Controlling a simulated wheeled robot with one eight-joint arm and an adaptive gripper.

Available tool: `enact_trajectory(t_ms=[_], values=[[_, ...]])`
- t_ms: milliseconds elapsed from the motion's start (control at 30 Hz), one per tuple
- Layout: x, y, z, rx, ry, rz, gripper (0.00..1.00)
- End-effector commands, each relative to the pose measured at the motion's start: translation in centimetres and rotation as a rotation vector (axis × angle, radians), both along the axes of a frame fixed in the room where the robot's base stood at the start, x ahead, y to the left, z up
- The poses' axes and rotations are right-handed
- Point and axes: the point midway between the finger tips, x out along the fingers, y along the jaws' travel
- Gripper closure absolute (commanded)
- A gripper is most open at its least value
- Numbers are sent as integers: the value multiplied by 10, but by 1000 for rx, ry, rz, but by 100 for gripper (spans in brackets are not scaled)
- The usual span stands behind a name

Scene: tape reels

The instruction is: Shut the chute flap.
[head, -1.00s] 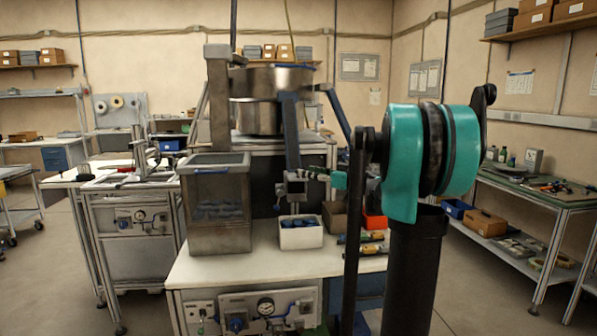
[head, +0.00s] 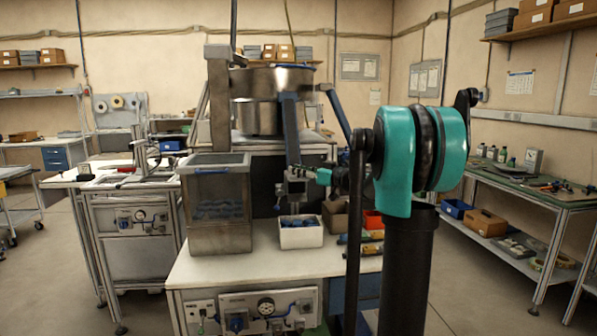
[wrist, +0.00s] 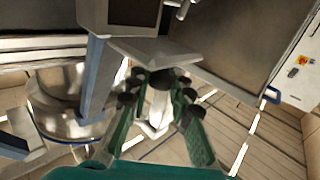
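The blue-grey chute (head: 290,130) slopes down from the steel bowl and ends above a white bin. The small grey metal piece at its mouth (head: 297,186) looks like the flap; its angle is too small to read in the head view. In the wrist view a flat grey plate (wrist: 155,51), likely the flap, sticks out just beyond my fingertips, beside the chute (wrist: 103,90). My gripper (head: 318,175) is at the right of the chute mouth. Its green, black-tipped fingers (wrist: 158,88) are apart with nothing clearly between them. Whether they touch the plate I cannot tell.
The white bin (head: 301,235) with blue parts stands below the chute mouth. A clear-sided hopper (head: 218,205) stands to its left. The steel bowl (head: 265,82) is behind. An orange bin (head: 373,220) and hand tools lie at the table's right.

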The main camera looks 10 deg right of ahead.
Motion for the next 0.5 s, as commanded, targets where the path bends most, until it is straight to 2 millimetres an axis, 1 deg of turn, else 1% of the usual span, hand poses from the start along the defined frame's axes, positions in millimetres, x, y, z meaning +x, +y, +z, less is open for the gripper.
enact_trajectory(t_ms=[33,67,100,500], values=[[0,0,0,0,0,0,96],[0,0,0,0,0,0,100],[0,0,0,0,0,0,100],[0,0,-1,0,-8,0,100]])
